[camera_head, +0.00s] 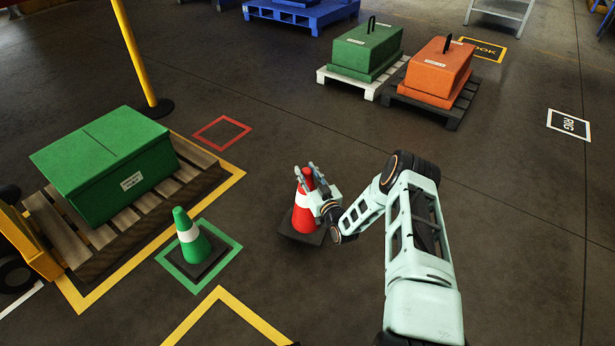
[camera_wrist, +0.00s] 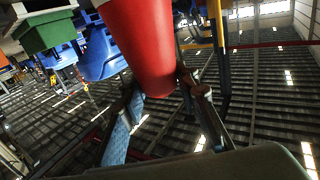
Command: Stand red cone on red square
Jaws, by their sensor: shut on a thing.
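The red cone (camera_head: 303,217) has a white band and a black square base, and is upright in the middle of the head view. My gripper (camera_head: 311,178) is shut on its upper part. In the wrist view the red cone (camera_wrist: 145,45) fills the top middle between the fingers of my gripper (camera_wrist: 155,100). Whether its base touches the floor I cannot tell. The red square (camera_head: 222,132) is an outline on the floor, behind and left of the cone, and is empty.
A green cone (camera_head: 192,241) stands in a green square (camera_head: 236,246) at left. A green box (camera_head: 105,168) sits on a wooden pallet beside it. A yellow post (camera_head: 137,55) stands behind the red square. Green (camera_head: 365,50) and orange (camera_head: 437,73) weights sit on pallets at the back.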

